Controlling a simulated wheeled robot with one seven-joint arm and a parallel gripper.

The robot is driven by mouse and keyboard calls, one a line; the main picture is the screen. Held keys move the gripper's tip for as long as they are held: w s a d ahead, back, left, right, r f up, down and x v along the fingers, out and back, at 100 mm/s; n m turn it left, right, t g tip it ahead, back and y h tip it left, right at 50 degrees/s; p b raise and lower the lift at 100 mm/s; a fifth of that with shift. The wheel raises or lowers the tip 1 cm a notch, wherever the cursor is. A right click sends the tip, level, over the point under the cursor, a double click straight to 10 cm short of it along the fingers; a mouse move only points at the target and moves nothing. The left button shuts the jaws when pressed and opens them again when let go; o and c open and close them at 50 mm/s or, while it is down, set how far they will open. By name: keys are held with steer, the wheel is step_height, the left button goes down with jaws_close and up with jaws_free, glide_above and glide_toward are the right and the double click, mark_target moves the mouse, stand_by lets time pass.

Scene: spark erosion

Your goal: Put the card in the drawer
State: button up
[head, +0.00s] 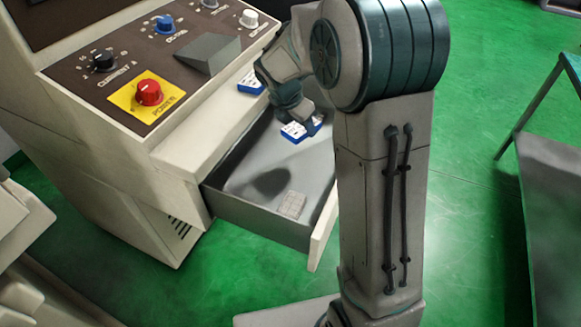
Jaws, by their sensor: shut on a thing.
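The drawer (246,212) is pulled out from the front of the machine, open at the top. My gripper (304,124) is over the far part of the drawer, pointing down. It is shut on a blue and white card (292,133), partly hidden behind the fingers. How high the card is above the drawer floor I cannot tell. A second blue and white card (252,82) lies at the machine's front ledge, partly hidden by my arm. A shadow falls on the drawer floor.
A small light grey block (292,205) lies in the drawer's near part. The machine's panel (128,76) carries several knobs, a red one on yellow among them, and a grey wedge (208,54). A green-framed table (556,160) stands at the right. Green floor between is clear.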

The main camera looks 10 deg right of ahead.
mark_target(293, 135)
steer(key=n+b, duration=0.1)
steer(key=n, duration=0.1)
steer(key=f+n+t+y+b, duration=0.1)
steer(key=n+b, duration=0.1)
steer(key=shift+w+f, duration=0.1)
steer(key=shift+w, duration=0.1)
steer(key=shift+f+b, duration=0.25)
steer(key=shift+b, duration=0.05)
step_height(293, 135, down, 9)
steer(key=shift+f+b, duration=0.2)
steer(key=shift+b, duration=1.05)
steer(key=shift+f, duration=0.1)
steer(key=o, duration=1)
steer(key=p+v, duration=0.2)
steer(key=v, duration=1)
steer(key=shift+p, duration=0.35)
steer(key=shift+s, duration=0.1)
